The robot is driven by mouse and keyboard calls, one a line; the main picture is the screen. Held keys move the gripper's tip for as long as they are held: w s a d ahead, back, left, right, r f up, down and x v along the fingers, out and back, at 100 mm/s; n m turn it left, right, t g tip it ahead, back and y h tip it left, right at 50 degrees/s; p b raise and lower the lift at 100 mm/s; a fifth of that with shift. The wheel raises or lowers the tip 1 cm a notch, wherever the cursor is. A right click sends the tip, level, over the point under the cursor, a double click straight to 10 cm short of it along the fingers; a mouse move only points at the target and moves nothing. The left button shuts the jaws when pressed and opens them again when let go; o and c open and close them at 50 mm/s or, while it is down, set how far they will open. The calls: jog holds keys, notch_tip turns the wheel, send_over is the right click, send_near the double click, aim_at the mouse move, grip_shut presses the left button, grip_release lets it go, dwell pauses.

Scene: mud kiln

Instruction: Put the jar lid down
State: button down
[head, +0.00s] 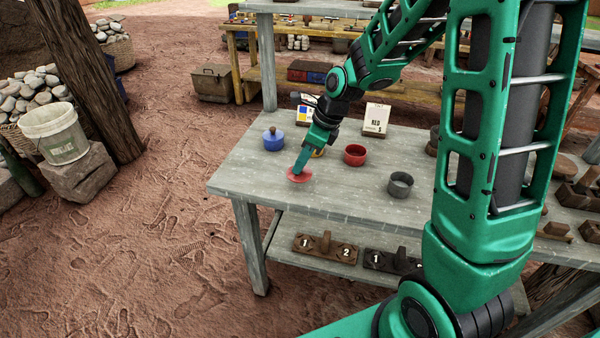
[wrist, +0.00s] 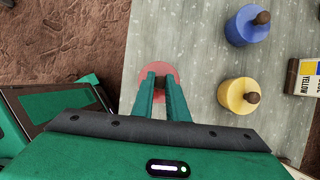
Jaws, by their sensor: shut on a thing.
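The jar lid is a flat red disc (head: 299,175) with a brown knob, at the left part of the grey table near its front edge. It also shows in the wrist view (wrist: 171,74). My gripper (head: 300,170) points down and its fingers are shut on the knob, also in the wrist view (wrist: 160,78). The lid is at or just above the tabletop; I cannot tell if it touches. An open red jar (head: 355,155) stands to the right of the lid, with no lid on it.
A lidded blue jar (head: 273,140) stands behind the lid. A lidded yellow jar (wrist: 238,95) is close by. An open grey jar (head: 400,185) stands to the right. A card reading RED (head: 376,119) stands behind the red jar. The table (head: 330,195) is bare between the lid and grey jar.

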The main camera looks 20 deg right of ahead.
aim_at(302, 171)
jog(key=shift+f, duration=1.95)
jog(key=c, duration=1.7)
grip_release()
jog(key=shift+f, duration=0.1)
jog(key=shift+c, duration=0.2)
jog(key=v, duration=1.2)
jog(key=s+d+n+g+h, duration=0.1)
jog(key=s+d+n, duration=0.3)
jog(key=s, duration=0.5)
jog(key=s+d+r+n+h, duration=0.1)
jog(key=s+d+n, duration=0.3)
jog(key=s+n, duration=0.4)
jog(key=s+d+n+g+h, duration=0.1)
jog(key=s+d+n, duration=0.4)
jog(key=s, duration=0.6)
jog(key=shift+s+r+n+g, duration=0.2)
jog(key=shift+r+n+g, duration=0.15)
jog(key=shift+n, duration=0.55)
